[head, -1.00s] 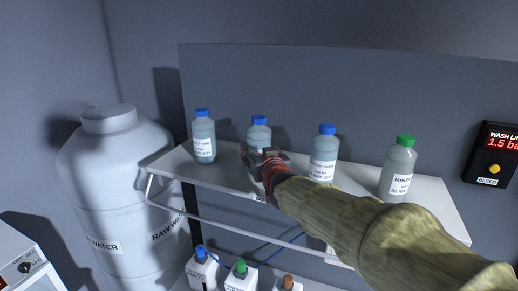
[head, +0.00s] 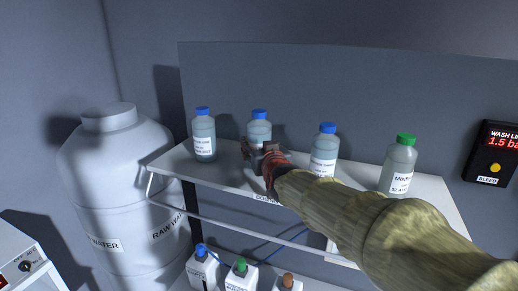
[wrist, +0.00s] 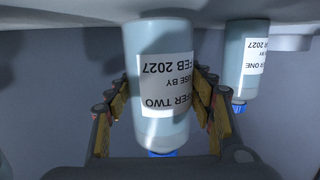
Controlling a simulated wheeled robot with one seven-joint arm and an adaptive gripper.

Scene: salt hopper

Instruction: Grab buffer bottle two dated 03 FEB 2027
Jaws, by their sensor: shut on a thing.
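Buffer bottle two (head: 259,132), pale blue-grey with a blue cap, is upright at the shelf, second from the left. My gripper (head: 258,152) is shut on it and hides its lower part in the head view. In the wrist view the bottle (wrist: 160,60) appears upside down between my fingers (wrist: 158,95). Its label reads "...FER TWO", "USE BY" and "FEB 2027"; the day is out of sight round the side. I cannot tell whether its base touches the shelf.
Buffer bottle one (head: 203,138) stands left on the white shelf (head: 220,178). Another blue-capped bottle (head: 325,148) and a green-capped bottle (head: 400,165) stand right, near my forearm. Capped containers (head: 241,278) sit below. A large tank (head: 115,190) is at left.

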